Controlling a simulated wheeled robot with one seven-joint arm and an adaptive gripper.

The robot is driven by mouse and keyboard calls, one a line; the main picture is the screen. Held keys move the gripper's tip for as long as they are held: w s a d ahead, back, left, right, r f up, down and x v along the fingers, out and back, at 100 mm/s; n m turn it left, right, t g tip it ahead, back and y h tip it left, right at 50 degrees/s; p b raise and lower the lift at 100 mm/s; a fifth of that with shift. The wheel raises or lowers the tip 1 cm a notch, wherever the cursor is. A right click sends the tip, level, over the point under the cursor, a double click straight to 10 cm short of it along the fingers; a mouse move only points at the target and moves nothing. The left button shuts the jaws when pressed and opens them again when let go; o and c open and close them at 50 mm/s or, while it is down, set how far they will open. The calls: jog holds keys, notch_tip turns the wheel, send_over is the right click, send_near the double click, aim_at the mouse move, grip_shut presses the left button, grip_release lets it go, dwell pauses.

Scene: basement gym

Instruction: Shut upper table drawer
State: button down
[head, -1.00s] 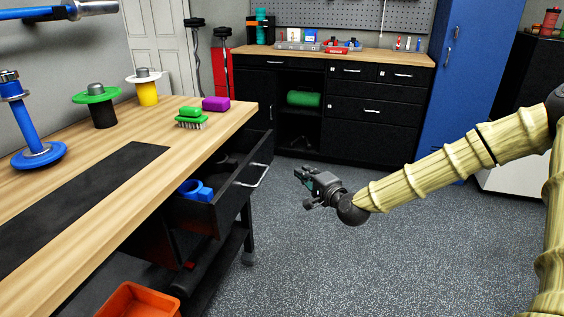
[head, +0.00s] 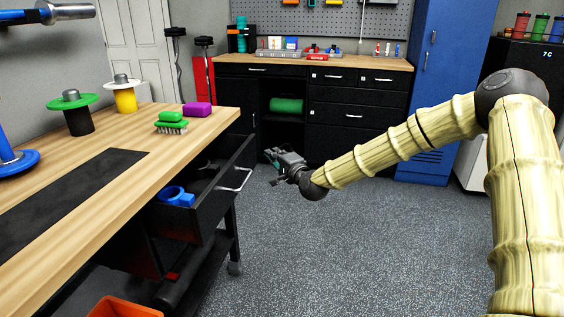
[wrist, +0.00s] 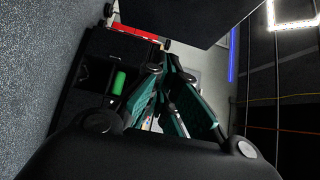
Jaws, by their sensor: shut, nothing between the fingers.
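The upper table drawer (head: 212,205) is black and stands pulled out from under the wooden-topped table (head: 60,215). Its silver bar handle (head: 237,181) is on the front face, which points right. A blue ring-shaped item (head: 176,196) and some dark items lie inside. My gripper (head: 270,156) is shut and empty, just right of the drawer front and a little higher than the handle in the head view, apart from it. In the wrist view its teal fingers (wrist: 166,75) come together. A dark panel at the top there may be the drawer; I cannot tell.
On the tabletop are a green brush (head: 171,122), a purple block (head: 197,109) and spools. An orange bin (head: 124,308) sits low under the table. A black cabinet (head: 355,125) and blue locker (head: 447,85) stand behind. The floor (head: 350,250) right of the drawer is clear.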

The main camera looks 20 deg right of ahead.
jog(key=shift+w+a, duration=0.4)
jog(key=shift+a, duration=0.25)
jog(key=shift+w+a, duration=0.4)
jog(key=shift+a, duration=0.2)
jog(key=shift+a, duration=0.1)
